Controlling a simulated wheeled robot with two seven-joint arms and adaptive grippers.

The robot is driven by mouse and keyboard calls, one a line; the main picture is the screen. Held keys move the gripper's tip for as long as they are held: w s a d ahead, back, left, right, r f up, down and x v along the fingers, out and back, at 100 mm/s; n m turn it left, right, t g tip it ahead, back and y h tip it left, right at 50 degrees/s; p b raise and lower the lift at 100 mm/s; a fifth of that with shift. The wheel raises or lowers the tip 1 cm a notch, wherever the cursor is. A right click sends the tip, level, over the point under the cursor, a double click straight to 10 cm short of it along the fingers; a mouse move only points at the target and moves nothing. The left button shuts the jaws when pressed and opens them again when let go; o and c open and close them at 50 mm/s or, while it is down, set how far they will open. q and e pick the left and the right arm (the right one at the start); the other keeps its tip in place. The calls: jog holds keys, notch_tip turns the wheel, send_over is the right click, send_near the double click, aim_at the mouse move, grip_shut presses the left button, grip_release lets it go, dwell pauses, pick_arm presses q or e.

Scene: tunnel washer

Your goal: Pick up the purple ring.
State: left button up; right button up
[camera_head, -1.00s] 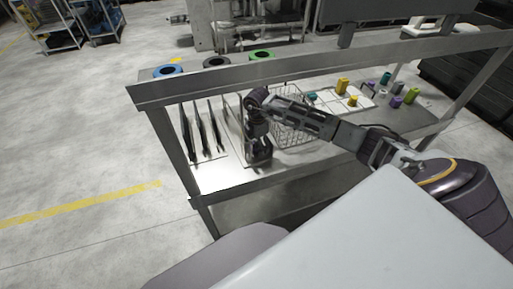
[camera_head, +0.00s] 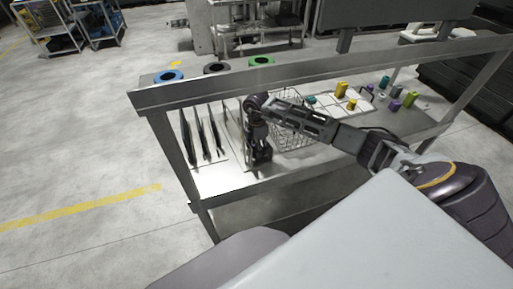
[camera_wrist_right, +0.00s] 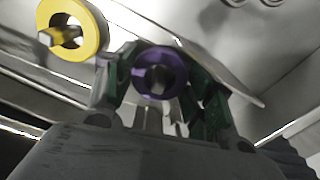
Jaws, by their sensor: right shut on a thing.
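The purple ring (camera_wrist_right: 174,62) is between the fingers of my right gripper (camera_wrist_right: 158,78) in the right wrist view. The fingers are shut on it, and a dark peg-like piece shows in its centre. I cannot tell whether the ring still touches a support. In the head view my right gripper (camera_head: 261,160) points down over the metal shelf, between the upright dark plates and the wire basket. The ring is hidden there. My left gripper is not in view.
A yellow ring (camera_wrist_right: 88,42) sits on a peg close by. Blue (camera_head: 168,76), grey (camera_head: 217,68) and green (camera_head: 261,62) rings lie behind the shelf's top rail (camera_head: 300,66).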

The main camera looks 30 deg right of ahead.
jog(key=shift+r+p, duration=0.4)
jog(key=shift+r, duration=0.3)
notch_tip(320, 180, up, 3)
jog(key=shift+r+p, duration=0.15)
jog(key=shift+p, duration=1.05)
notch_tip(320, 180, up, 3)
jog(key=shift+r+p, duration=0.15)
jog(key=shift+p, duration=1)
jog(key=shift+r+p, duration=0.5)
jog(key=shift+r, duration=0.3)
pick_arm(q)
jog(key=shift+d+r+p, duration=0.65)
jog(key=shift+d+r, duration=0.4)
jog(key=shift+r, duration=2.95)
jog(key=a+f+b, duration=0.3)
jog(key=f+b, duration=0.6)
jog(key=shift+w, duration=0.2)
pick_arm(e)
jog(key=w+d+r, duration=0.1)
jog(key=w+d, duration=0.1)
jog(key=w, duration=0.6)
jog(key=w+d, duration=0.2)
jog(key=w, duration=0.7)
jog(key=shift+w+r, duration=0.25)
jog(key=shift+r, duration=0.15)
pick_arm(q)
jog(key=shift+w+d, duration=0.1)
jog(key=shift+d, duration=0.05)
pick_arm(e)
jog(key=shift+d, duration=0.1)
